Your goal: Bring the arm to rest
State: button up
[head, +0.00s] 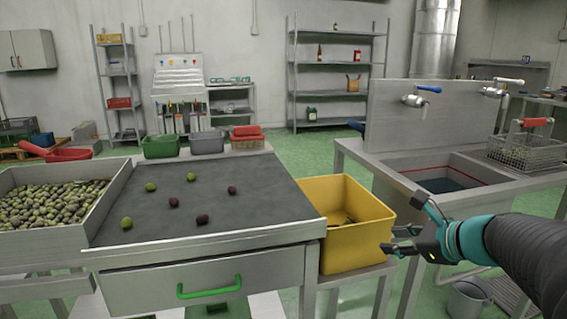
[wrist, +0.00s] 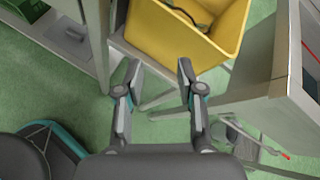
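My gripper (head: 403,228) is at the right in the head view, in front of the sink stand and just right of the yellow crate (head: 352,247). In the wrist view my gripper (wrist: 158,78) has its two fingers spread apart with nothing between them. The yellow crate (wrist: 172,38) shows beyond the fingertips, and something dark lies inside it. My arm comes in from the right edge of the head view.
A grey sorting table (head: 262,186) with several loose olives stands left of the crate, beside a metal bin of olives (head: 113,190). A sink (head: 405,170) with taps and a wire basket (head: 528,150) is at the right. A grey bucket (head: 468,300) stands on the green floor below.

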jog(key=s+a+f+n+g+h, duration=0.1)
jog(key=s+f+n+g+h, duration=0.2)
jog(key=s+n, duration=0.45)
jog(key=s+a+f+n+g+h, duration=0.1)
jog(key=s+a+f+n+g, duration=0.1)
jog(key=s+f+n, duration=0.55)
jog(key=s+a+r+n+h, duration=0.1)
jog(key=s+a+r+n, duration=0.2)
jog(key=n, duration=0.6)
jog(key=shift+s+a+n+h, duration=0.4)
jog(key=shift+s+a, duration=0.4)
jog(key=shift+s, duration=0.35)
